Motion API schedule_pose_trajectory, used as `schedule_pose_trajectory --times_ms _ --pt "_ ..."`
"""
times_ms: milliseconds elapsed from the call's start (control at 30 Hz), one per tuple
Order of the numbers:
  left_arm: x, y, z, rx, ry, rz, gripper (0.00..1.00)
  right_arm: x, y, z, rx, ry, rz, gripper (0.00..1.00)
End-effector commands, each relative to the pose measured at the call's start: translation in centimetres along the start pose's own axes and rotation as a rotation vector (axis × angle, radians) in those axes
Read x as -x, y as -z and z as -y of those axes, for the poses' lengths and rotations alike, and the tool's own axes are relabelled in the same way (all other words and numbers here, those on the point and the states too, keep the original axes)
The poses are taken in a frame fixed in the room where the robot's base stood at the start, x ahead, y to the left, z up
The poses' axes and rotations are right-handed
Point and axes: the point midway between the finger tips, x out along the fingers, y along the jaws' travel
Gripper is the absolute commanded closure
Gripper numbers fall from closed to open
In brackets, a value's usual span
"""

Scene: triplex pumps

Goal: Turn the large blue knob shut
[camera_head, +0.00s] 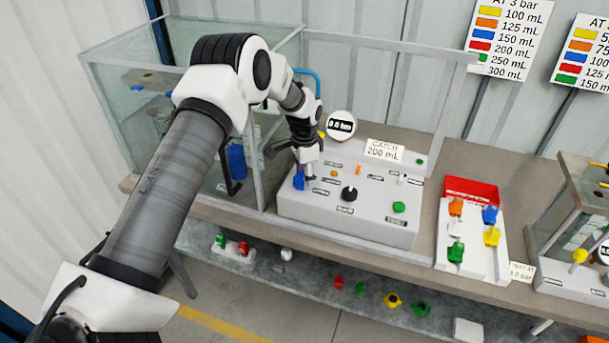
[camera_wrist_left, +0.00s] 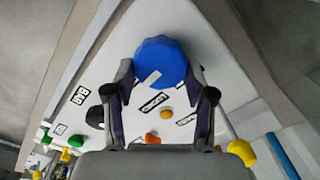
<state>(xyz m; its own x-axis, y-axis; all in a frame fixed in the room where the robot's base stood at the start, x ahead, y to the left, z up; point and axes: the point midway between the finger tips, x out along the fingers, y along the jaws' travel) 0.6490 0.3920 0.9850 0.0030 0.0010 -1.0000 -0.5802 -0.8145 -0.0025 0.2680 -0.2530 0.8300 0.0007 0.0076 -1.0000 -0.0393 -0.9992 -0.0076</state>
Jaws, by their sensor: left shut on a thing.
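The large blue knob (camera_head: 298,181) sits at the left end of the white control panel (camera_head: 350,226). In the left wrist view the blue knob (camera_wrist_left: 160,58) is round and faceted, with a pale pointer mark on its near edge. My left gripper (camera_head: 303,173) reaches down onto the knob from above. In the wrist view its two fingers (camera_wrist_left: 160,72) are closed against opposite sides of the knob. In the head view the gripper partly hides the knob. My right gripper is in neither view.
A black knob (camera_head: 349,193), a green knob (camera_head: 399,207) and small orange knobs (camera_head: 335,173) are on the same panel. A round gauge (camera_head: 341,125) and a "CATCH 200 mL" sign (camera_head: 384,150) stand behind. A glass tank (camera_head: 120,110) is on the left.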

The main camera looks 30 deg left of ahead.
Motion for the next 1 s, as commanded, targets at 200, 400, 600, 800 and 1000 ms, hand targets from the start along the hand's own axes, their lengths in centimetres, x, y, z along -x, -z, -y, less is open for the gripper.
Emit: schedule_pose_trajectory --times_ms 200,400,600,800,1000 --pt "-0.32 -0.16 -0.10 0.113 -0.005 0.005 0.80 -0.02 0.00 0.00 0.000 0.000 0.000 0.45" --pt "-0.35 -0.20 -0.04 0.277 -0.006 0.006 0.80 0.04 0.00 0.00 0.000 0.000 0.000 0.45" --pt "-0.37 -0.26 0.03 0.467 -0.006 0.008 0.80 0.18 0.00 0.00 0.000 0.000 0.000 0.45" --pt "-0.41 -0.34 0.09 0.657 -0.005 0.010 0.80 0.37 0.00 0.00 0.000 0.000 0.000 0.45" --pt "-0.44 -0.44 0.13 0.847 -0.005 0.012 0.80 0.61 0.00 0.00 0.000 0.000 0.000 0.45"
